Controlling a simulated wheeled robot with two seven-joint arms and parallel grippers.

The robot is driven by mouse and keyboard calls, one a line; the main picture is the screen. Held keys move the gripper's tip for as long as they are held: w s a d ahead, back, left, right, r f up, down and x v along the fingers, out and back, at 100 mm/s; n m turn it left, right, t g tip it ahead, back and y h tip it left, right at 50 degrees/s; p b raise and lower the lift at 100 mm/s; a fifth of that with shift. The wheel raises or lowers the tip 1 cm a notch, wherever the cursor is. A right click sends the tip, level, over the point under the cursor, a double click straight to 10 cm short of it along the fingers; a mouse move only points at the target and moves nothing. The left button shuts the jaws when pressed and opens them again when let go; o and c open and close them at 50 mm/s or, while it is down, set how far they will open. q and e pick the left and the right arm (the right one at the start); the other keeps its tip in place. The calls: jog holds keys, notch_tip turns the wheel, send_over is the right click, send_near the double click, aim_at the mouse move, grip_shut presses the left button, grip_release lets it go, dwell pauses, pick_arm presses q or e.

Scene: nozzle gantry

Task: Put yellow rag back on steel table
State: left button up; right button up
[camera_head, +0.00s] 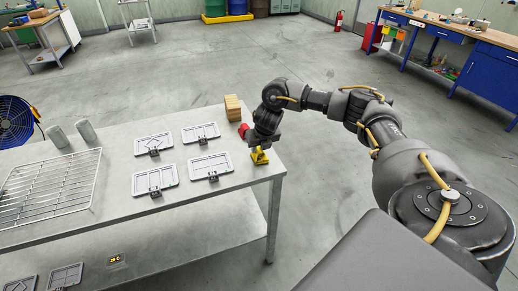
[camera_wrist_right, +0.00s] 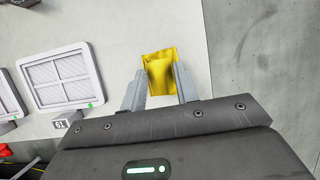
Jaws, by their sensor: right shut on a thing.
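The yellow rag (camera_head: 259,157) is at the right end of the steel table (camera_head: 215,221), near its front corner. My right gripper (camera_head: 262,147) points down over the rag and is shut on it. In the right wrist view the rag (camera_wrist_right: 160,65) is bunched between the two fingers of the gripper (camera_wrist_right: 158,82), with the pale table top behind it. I cannot tell whether the rag touches the table or hangs just above it. My left gripper is not in view.
Several framed grey plates (camera_head: 207,166) with small labelled blocks lie left of the rag. A wooden block stack (camera_head: 233,108) and a red item (camera_head: 243,130) stand behind it. A wire rack (camera_head: 50,187) and grey cylinders (camera_head: 86,132) are at left. The right table edge is close.

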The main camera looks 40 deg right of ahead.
jog(key=shift+s+f+p, duration=0.1)
jog(key=shift+f+p, duration=0.15)
jog(key=shift+p, duration=0.2)
jog(key=shift+c, duration=0.3)
jog(key=shift+s+a+f, duration=0.15)
jog(key=shift+f, duration=0.3)
jog(key=o, duration=0.9)
jog(key=shift+w+f, duration=0.15)
jog(key=shift+w, duration=0.1)
jog(key=shift+o, duration=0.2)
